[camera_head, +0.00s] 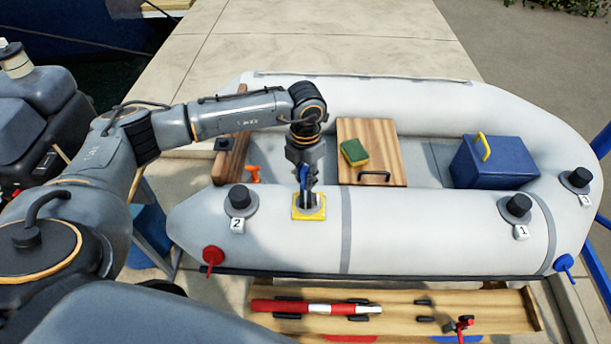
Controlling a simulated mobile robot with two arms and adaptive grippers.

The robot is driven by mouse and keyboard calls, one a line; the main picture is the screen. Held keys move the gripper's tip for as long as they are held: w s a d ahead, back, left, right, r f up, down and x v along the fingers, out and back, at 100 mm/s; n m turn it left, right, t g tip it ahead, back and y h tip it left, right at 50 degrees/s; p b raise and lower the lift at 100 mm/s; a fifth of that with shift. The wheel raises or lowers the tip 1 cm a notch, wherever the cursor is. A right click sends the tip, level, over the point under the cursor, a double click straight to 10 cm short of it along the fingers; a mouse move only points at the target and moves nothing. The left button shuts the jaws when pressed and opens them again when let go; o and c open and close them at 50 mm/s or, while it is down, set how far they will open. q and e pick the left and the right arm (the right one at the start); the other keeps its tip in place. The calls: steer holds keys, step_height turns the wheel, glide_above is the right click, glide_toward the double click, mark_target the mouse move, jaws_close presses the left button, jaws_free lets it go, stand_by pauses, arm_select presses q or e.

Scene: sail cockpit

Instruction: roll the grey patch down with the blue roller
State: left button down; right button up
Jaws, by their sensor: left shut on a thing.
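The grey inflatable boat (420,230) lies across the middle, its near tube facing me. A yellow-edged square (318,214) lies on top of that tube, left of a grey band. A darker grey area, which I take for the grey patch, shows inside the square, mostly hidden by the tool and gripper. My left gripper (305,178) points down over the square, shut on the blue roller (304,176), of which only a blue part shows. The roller's lower end is at the square; whether it touches is hard to tell. My right gripper is not in view.
Black valve caps (239,197) stand on the tube near tags 2 and 1. Inside the boat are a wooden board (350,133) with a sponge (354,152) and a blue box (490,165). A wooden bench (480,306) in front holds a red-and-white cylinder (318,308).

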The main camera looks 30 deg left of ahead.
arm_select(q)
steer(key=shift+s, duration=0.15)
steer(key=shift+s+d+p, duration=0.2)
steer(key=shift+s+d, duration=0.1)
steer(key=shift+s, duration=0.2)
steer(key=shift+s+d+p, duration=0.2)
steer(key=shift+s+d, duration=0.05)
steer(key=shift+s, duration=0.2)
steer(key=shift+w+a, duration=0.1)
steer(key=shift+w, duration=0.05)
steer(key=shift+w+a+b, duration=0.25)
steer(key=shift+w+b, duration=0.1)
steer(key=shift+w, duration=0.15)
steer(key=shift+w+a+b, duration=0.25)
steer(key=shift+w+b, duration=0.1)
steer(key=shift+w, duration=0.1)
steer(key=shift+s+d, duration=0.15)
steer(key=shift+s, duration=0.05)
steer(key=shift+s+d+p, duration=0.4)
steer(key=shift+s+p, duration=0.05)
steer(key=shift+s, duration=0.4)
steer(key=shift+s, duration=0.1)
stand_by(0.5)
